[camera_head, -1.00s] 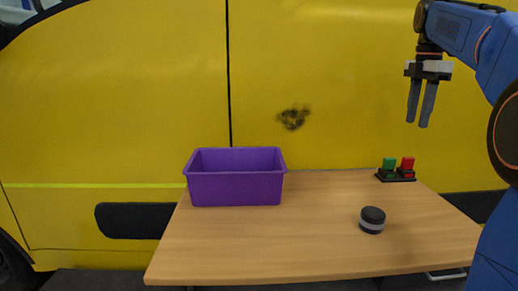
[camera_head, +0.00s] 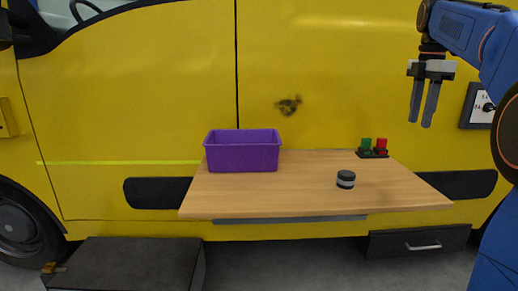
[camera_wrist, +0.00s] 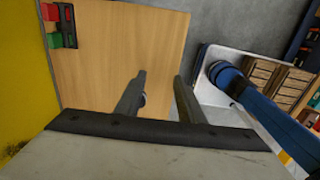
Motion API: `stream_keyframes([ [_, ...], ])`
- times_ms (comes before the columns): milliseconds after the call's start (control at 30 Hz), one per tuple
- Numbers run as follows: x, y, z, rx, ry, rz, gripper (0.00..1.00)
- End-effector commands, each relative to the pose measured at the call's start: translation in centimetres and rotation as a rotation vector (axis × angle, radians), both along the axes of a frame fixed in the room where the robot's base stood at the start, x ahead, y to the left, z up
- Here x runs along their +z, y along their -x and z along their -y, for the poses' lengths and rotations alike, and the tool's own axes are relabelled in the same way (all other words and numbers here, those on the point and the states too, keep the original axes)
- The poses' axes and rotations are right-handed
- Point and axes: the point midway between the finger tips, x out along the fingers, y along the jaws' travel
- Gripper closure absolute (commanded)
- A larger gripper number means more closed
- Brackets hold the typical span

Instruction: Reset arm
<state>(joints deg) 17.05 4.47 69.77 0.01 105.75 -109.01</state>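My gripper (camera_head: 424,104) hangs in the air at the upper right of the head view, fingers pointing down and apart, with nothing between them. It also shows in the wrist view (camera_wrist: 161,95), open and empty. My blue arm fills the right edge of the head view. The wooden table (camera_head: 270,200) stands below and left of the gripper, against the yellow vehicle.
A purple bin (camera_head: 243,157) stands at the table's back left. A black-and-grey puck (camera_head: 346,180) sits right of the middle. A green and red button block (camera_head: 373,149) is at the back right. A dark box (camera_head: 130,265) stands on the floor at left.

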Motion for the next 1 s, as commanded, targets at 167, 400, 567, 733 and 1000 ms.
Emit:
stream_keyframes([
  [167, -0.4, 0.6, -0.6, -0.035, 0.002, 0.008, 0.65],
  [400, -1.1, 1.9, -1.9, -0.115, 0.007, 0.030, 0.65],
  [567, -2.0, 3.3, -3.0, -0.195, 0.008, 0.050, 0.65],
  [733, -3.5, 5.5, -4.8, -0.314, 0.007, 0.082, 0.65],
  [1000, -8.5, 11.2, -8.6, -0.615, -0.021, 0.161, 0.65],
])
